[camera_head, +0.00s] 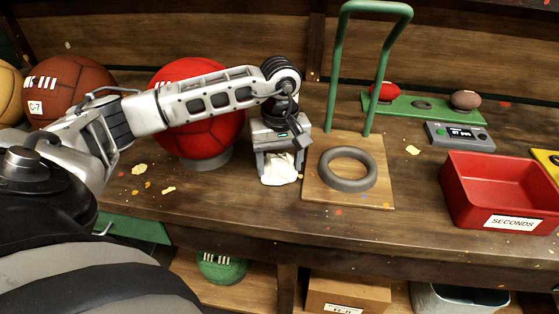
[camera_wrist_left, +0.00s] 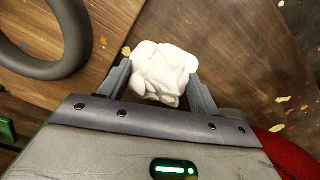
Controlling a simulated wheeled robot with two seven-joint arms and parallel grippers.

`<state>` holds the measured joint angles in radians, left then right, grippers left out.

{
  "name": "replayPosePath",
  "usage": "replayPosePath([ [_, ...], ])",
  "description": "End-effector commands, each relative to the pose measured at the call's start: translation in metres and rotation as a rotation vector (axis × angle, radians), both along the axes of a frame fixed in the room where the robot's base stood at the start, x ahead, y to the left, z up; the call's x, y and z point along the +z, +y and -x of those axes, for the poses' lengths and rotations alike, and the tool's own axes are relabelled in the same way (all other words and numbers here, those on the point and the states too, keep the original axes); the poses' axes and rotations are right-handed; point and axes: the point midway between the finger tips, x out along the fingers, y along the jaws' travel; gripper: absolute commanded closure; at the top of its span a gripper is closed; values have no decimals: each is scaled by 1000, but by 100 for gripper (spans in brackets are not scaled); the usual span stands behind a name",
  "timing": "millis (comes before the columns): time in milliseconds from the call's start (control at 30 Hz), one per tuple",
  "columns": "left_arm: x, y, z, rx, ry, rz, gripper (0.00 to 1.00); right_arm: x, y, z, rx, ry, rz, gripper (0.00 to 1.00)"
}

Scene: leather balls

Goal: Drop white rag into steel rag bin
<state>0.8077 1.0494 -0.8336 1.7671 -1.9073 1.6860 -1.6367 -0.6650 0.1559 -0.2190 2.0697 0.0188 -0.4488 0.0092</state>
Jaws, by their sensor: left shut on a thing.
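The white rag (camera_head: 280,170) is a crumpled lump at the workbench top, left of the wooden board with the grey ring. My left gripper (camera_head: 281,163) reaches down over it and is shut on it. In the left wrist view the rag (camera_wrist_left: 162,72) sits between the two fingers of my left gripper (camera_wrist_left: 160,88). I cannot tell whether the rag still touches the bench. A grey steel container (camera_head: 455,298) shows partly at the bottom, below the bench; I cannot tell whether it is the rag bin. My right gripper is not in view.
A red ball (camera_head: 205,140) on a grey stand is behind my left arm. A wooden board (camera_head: 378,196) carries a grey ring (camera_head: 347,169) and a green frame (camera_head: 332,80). A red SECONDS tray (camera_head: 456,203) stands at the right. A cardboard box (camera_head: 345,291) is below the bench.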

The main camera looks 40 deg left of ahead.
Motion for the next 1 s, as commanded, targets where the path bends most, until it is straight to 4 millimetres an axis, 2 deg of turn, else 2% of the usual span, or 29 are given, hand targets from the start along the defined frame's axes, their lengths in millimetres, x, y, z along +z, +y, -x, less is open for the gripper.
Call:
replayPosePath([
  [100,-7,0,0,0,-1,0,55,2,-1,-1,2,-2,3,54],
  [433,-11,0,0,0,-2,0,55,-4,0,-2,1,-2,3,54],
  [467,-10,0,0,0,-2,0,29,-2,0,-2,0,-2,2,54],
  [500,-9,0,0,0,-2,0,28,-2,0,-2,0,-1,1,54],
  [867,-3,0,-1,0,-4,0,28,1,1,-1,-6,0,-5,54],
  [1000,19,0,-1,0,-8,-1,28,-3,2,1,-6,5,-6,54],
])
